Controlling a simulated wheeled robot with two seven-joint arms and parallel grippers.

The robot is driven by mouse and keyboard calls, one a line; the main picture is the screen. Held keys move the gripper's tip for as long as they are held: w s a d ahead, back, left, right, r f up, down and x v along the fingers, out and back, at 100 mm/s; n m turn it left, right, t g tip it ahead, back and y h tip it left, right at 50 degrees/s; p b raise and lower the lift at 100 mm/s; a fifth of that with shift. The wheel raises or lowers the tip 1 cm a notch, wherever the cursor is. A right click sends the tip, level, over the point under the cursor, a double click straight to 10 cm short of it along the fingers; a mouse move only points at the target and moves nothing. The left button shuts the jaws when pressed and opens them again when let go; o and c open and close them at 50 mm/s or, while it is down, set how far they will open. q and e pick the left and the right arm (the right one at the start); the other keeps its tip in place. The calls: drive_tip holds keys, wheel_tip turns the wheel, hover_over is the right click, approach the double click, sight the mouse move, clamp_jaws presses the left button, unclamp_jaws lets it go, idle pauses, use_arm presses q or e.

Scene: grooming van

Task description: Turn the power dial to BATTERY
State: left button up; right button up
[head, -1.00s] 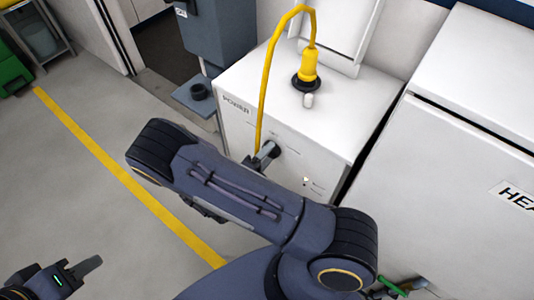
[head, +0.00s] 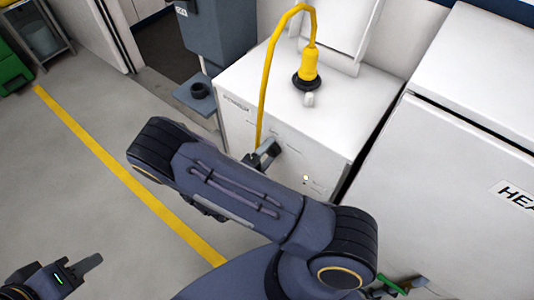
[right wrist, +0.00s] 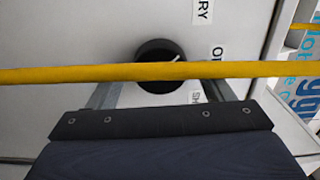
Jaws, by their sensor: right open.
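The black power dial (right wrist: 160,54) is on the white power cabinet's front in the right wrist view. Its white mark points up and right, between a label ending in "RY" (right wrist: 203,11) and one starting with "O" (right wrist: 217,55). My right gripper (right wrist: 160,92) is open, its fingers apart on either side of the dial's lower part; contact cannot be told. In the head view my right gripper (head: 265,152) is at the cabinet front and mostly hides the dial. My left gripper (head: 92,266) is at the lower left, away from the cabinet, its opening unclear.
A yellow cable (right wrist: 60,75) crosses in front of the dial in the right wrist view. In the head view it loops from a yellow plug (head: 309,66) on the cabinet top (head: 250,77). A large white unit (head: 450,150) stands to the right.

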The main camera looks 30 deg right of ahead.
drive_tip(key=b+v, duration=0.2)
drive_tip(key=v, duration=0.6)
drive_tip(key=shift+d, duration=0.1)
idle(0.3)
